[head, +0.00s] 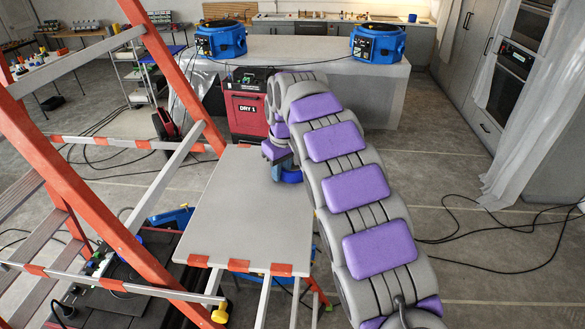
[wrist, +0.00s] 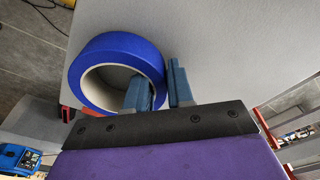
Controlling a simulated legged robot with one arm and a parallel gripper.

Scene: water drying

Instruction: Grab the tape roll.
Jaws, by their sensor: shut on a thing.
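The blue tape roll (wrist: 104,50) lies on its side at the edge of the grey board (wrist: 215,40) in the wrist view. One finger of my gripper (wrist: 160,88) is inside the roll's ring and the other is just outside it, with the roll's wall clamped between them. In the head view my gripper (head: 280,158) is at the far right part of the grey board (head: 240,220). A bit of the blue roll (head: 291,176) shows below it. Whether the roll touches the board cannot be told.
An orange ladder (head: 95,200) stands at the left, close to the board. A red dehumidifier (head: 246,108) stands behind it. Blue air movers (head: 377,43) sit on a covered island (head: 300,50). Cables (head: 470,240) lie on the right floor. The near board is bare.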

